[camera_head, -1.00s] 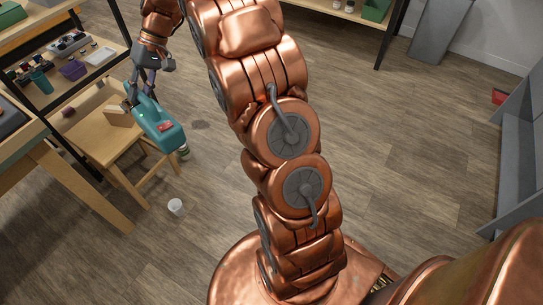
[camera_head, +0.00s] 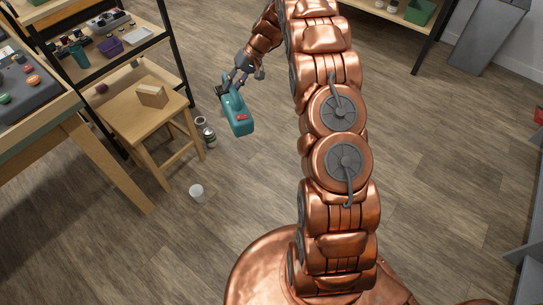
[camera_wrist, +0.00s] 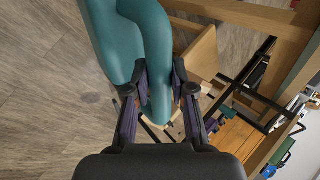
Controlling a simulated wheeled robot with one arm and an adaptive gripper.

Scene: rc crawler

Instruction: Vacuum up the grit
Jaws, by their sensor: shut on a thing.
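A teal handheld vacuum (camera_head: 238,117) with a red button hangs in the air above the floor, right of the stool. My gripper (camera_head: 234,82) is shut on its handle. In the wrist view the two fingers of my gripper (camera_wrist: 160,90) close on either side of the teal handle, and the vacuum (camera_wrist: 115,40) extends toward the top left. A faint dark patch, which looks like the grit (camera_wrist: 91,98), lies on the wood floor left of the fingers in the wrist view. In the head view I cannot make out the grit; the vacuum may cover it.
A wooden stool (camera_head: 142,112) with a wooden block (camera_head: 152,96) on it stands left of the vacuum. Cans (camera_head: 207,133) stand on the floor beside it. A white cup (camera_head: 197,193) is on the floor nearer. Shelves and a workbench fill the left. Floor to the right is open.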

